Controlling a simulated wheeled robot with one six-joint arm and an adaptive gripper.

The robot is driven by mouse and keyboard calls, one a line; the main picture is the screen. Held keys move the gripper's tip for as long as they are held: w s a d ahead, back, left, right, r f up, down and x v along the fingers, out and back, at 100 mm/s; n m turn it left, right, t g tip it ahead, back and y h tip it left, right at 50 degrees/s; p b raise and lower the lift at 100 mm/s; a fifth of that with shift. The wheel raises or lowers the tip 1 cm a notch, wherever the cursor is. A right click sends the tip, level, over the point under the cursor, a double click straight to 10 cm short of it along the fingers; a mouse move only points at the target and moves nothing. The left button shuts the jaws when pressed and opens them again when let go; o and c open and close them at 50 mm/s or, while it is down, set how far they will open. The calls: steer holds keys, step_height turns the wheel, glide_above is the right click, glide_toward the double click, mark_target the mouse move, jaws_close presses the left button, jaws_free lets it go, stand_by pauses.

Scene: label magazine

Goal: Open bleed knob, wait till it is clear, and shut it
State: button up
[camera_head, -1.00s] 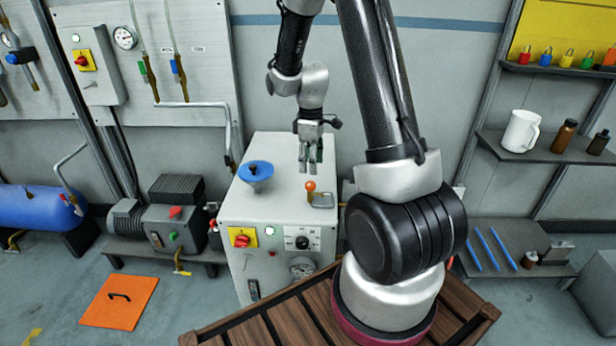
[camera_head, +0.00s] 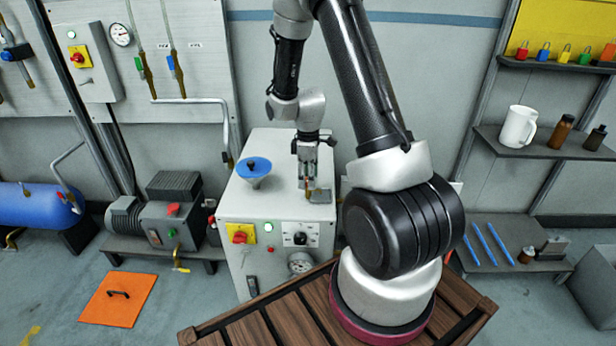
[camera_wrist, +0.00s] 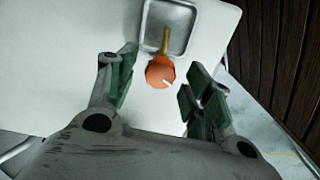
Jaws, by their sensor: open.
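The bleed knob (camera_wrist: 160,72) is an orange ball with a small white mark. It sits at the end of a brass stem (camera_wrist: 165,41), beside a small metal tray (camera_wrist: 180,14) on top of the white cabinet (camera_head: 285,206). In the head view my gripper (camera_head: 307,186) points down over the cabinet top and largely hides the knob. In the wrist view my gripper (camera_wrist: 160,77) is open, with one green-padded finger on either side of the knob. Gaps show between the pads and the ball.
A blue funnel (camera_head: 254,168) stands on the cabinet top, left of my gripper. The cabinet front carries a red-and-yellow switch (camera_head: 241,234), a dial (camera_head: 300,239) and a gauge (camera_head: 300,263). A wooden slatted surface (camera_head: 285,312) lies in front.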

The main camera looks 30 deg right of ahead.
steer(key=c, duration=1)
